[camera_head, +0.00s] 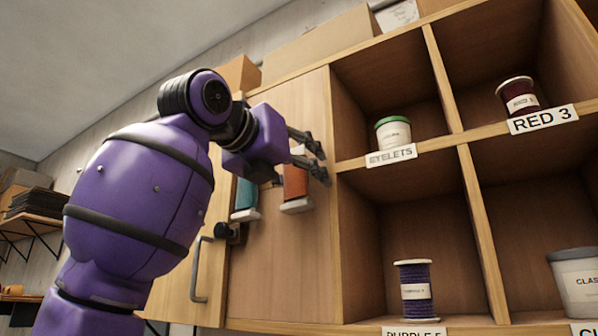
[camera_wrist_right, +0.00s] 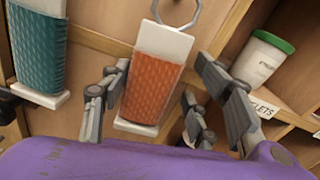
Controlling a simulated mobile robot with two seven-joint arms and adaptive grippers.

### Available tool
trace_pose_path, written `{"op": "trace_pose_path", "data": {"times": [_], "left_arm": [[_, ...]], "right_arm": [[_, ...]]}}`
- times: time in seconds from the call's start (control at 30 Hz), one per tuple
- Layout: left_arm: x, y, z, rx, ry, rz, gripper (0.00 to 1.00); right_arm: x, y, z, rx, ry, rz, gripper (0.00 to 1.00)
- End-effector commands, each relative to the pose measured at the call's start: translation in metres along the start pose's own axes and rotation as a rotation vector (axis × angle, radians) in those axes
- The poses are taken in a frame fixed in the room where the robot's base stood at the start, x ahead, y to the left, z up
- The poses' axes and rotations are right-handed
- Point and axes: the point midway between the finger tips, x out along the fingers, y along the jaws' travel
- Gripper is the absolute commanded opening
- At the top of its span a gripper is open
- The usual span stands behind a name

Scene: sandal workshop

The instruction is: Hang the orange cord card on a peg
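The orange cord card (camera_head: 295,181) is wrapped in orange cord, with white ends. It stands upright in front of the wooden cabinet door, beside a teal cord card (camera_head: 246,196). In the right wrist view the orange card (camera_wrist_right: 153,88) has a metal ring (camera_wrist_right: 178,14) at its top. My right gripper (camera_head: 316,158) is at the orange card. In its wrist view the gripper (camera_wrist_right: 160,105) is open, with fingers either side of the card and a gap on the right. Any peg behind the card is hidden. My left gripper is not in view.
Open shelf compartments to the right hold a green-lidded eyelets jar (camera_head: 393,134), a dark red spool (camera_head: 517,96), a purple spool (camera_head: 415,291) and a white tub (camera_head: 577,280). A door handle (camera_head: 197,270) sticks out below left of the cards.

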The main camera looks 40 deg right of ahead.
Motion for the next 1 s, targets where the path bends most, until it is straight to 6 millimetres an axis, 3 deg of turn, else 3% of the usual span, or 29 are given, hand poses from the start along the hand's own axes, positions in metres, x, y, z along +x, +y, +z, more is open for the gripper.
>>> {"op": "trace_pose_path", "data": {"times": [0.37, 0.47, 0.8, 1.0], "left_arm": [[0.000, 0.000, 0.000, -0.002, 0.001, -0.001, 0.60], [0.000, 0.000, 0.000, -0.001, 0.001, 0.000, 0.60], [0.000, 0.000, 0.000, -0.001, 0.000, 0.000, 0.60], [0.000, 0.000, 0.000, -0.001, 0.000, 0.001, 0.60]], "right_arm": [[-0.005, 0.000, 0.000, 0.000, 0.000, 0.001, 0.61], [-0.017, 0.001, 0.000, 0.000, -0.001, 0.004, 0.61], [-0.087, 0.001, 0.000, -0.001, -0.001, 0.003, 0.61], [-0.114, 0.000, 0.000, 0.000, 0.000, 0.002, 0.61]]}}
